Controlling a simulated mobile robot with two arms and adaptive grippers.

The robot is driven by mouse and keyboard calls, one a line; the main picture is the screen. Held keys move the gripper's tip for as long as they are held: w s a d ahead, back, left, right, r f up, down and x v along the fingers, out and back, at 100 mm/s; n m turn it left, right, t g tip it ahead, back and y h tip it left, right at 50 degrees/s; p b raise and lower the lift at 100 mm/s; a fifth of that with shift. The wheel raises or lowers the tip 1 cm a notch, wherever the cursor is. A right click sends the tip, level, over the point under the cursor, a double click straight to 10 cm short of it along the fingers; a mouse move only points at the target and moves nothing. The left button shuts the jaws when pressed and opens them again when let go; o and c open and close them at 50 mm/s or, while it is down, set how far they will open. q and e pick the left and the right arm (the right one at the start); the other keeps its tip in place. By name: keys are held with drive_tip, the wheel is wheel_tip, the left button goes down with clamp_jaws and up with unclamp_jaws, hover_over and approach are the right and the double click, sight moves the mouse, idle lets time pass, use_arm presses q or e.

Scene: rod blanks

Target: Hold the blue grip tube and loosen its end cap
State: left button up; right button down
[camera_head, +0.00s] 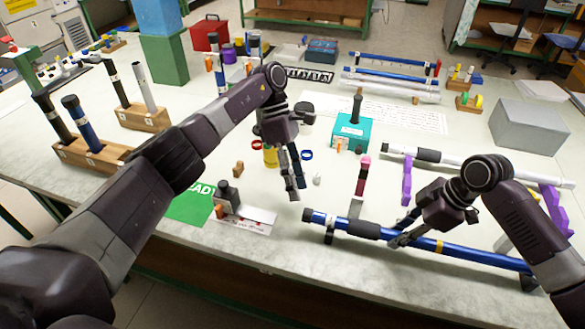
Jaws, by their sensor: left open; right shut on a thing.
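The blue grip tube (480,256) lies along the front of the table, raised on low dark supports. It has a black grip sleeve (362,229) left of its middle and a yellow band (438,245). Its left end (309,215) is bare and free; I cannot make out a separate end cap there. My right gripper (402,235) is shut on the tube just right of the black sleeve. My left gripper (293,180) is open and empty, pointing down above the table, a little behind and left of the tube's left end.
A silver tube (455,160) on purple stands (407,180) lies behind. A green mat (192,204) and wooden racks (95,160) lie left. A grey box (528,126) stands right.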

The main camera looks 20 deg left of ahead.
use_arm(q)
drive_tip(key=shift+v, duration=2.65)
drive_tip(key=shift+w, duration=0.1)
drive_tip(key=m+t, duration=0.1)
drive_tip(key=t, duration=0.5)
approach(308, 215)
drive_tip(key=x, duration=0.3)
drive_tip(key=a+x, duration=0.1)
drive_tip(key=x, duration=0.2)
drive_tip(key=w+x, duration=0.1)
drive_tip(key=x, duration=0.2)
drive_tip(key=shift+a+f, duration=0.2)
drive_tip(key=shift+f, duration=0.1)
